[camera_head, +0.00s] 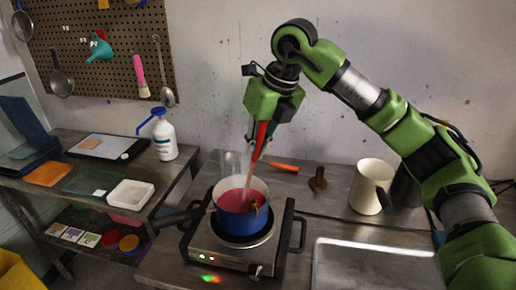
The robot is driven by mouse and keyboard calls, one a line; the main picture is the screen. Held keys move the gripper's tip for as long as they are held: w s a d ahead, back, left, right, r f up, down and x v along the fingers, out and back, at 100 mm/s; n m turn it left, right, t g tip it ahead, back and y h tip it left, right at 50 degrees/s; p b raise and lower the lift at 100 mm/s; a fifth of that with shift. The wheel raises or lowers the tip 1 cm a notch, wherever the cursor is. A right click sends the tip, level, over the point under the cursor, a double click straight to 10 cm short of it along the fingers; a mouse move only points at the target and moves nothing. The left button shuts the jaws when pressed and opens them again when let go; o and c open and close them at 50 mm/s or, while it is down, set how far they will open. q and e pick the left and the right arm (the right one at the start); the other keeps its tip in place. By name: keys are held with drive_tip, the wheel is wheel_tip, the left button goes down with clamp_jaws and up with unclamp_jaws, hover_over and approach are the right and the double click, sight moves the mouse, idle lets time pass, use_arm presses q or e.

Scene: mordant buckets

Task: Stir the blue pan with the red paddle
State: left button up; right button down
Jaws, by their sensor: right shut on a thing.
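The blue pan (240,226) stands on a hot plate and holds pinkish-red liquid. Its dark handle points left. My right gripper (262,136) is above the pan, pointing down and shut on the red paddle (259,148). The paddle hangs down, slightly tilted, with its lower end over or in the liquid; how deep it reaches is hard to tell. My left gripper is not in view.
The hot plate (218,255) has side handles. A clear beaker (233,163) stands behind the pan. An orange tool (284,167), a brown stopper-like piece (318,180) and a cream jug (369,188) are to the right.

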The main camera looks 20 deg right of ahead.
drive_tip(key=shift+w+a, duration=0.2)
drive_tip(key=shift+a, duration=0.2)
drive_tip(key=shift+d, duration=0.1)
drive_tip(key=shift+p+v, duration=0.9)
drive_tip(key=shift+v, duration=0.35)
drive_tip(key=shift+w+p+v, duration=0.2)
drive_tip(key=shift+p+v, duration=0.55)
drive_tip(key=shift+v, duration=0.45)
drive_tip(key=shift+w+p+v, duration=0.2)
drive_tip(key=shift+p+v, duration=0.6)
drive_tip(key=shift+v, duration=0.35)
drive_tip(key=shift+w+p+v, duration=0.2)
drive_tip(key=shift+p+v, duration=0.55)
drive_tip(key=shift+v, duration=0.45)
drive_tip(key=shift+r, duration=0.15)
wheel_tip(320, 180, up, 11)
drive_tip(key=p, duration=0.8)
drive_tip(key=shift+p, duration=0.35)
